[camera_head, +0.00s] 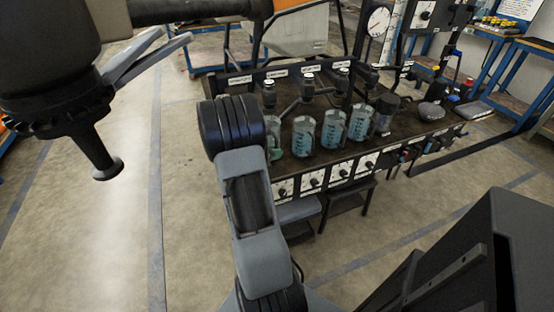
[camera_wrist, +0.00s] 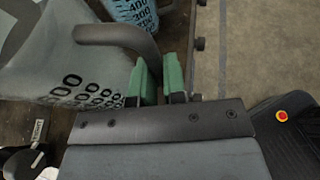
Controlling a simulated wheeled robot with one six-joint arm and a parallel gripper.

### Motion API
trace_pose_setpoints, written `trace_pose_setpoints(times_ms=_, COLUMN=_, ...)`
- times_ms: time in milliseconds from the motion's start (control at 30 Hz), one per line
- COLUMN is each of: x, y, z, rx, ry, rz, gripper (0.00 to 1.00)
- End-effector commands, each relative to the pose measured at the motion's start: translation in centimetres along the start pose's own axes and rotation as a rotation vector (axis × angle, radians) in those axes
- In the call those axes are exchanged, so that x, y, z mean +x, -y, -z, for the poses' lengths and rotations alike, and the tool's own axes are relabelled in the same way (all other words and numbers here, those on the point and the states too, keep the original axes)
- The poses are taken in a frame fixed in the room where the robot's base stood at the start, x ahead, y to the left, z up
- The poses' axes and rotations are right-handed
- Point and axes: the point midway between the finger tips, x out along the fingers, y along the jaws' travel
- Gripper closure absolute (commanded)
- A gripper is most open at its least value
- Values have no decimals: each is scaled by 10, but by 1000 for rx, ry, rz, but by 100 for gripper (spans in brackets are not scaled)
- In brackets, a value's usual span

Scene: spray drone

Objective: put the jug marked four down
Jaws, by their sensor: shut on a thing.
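A clear graduated jug (camera_wrist: 70,50) with dark volume marks fills the left of the wrist view. Its grey handle (camera_wrist: 112,33) runs into my gripper (camera_wrist: 160,78), whose green pads are shut on it. I cannot read a number on this jug, nor tell whether its base touches the bench. In the head view my arm hides the gripper. The leftmost jug (camera_head: 275,140) there is partly behind the arm. More jugs (camera_head: 304,137) (camera_head: 333,131) (camera_head: 361,122) stand upright in a row to its right.
The dark bench (camera_head: 415,122) carries dispensing heads (camera_head: 307,88) over the jugs and dials (camera_head: 311,181) along its front. A dark container (camera_head: 385,114) stands right of the row. Another blue-marked jug (camera_wrist: 135,12) is close to the held one. Open floor (camera_head: 120,240) lies left.

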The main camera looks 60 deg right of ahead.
Motion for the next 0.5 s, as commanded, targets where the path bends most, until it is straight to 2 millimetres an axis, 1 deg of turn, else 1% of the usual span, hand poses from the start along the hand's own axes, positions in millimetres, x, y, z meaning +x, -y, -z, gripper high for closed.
trace_pose_setpoints(times_ms=100, x=8, y=0, z=-3, rx=1, ry=0, rz=-1, gripper=100)
trace_pose_setpoints(times_ms=233, x=10, y=-1, z=-2, rx=0, ry=0, rz=-2, gripper=100)
trace_pose_setpoints(times_ms=367, x=14, y=-1, z=9, rx=-2, ry=0, rz=-2, gripper=100)
trace_pose_setpoints(times_ms=500, x=21, y=-1, z=26, rx=-2, ry=0, rz=-3, gripper=100)
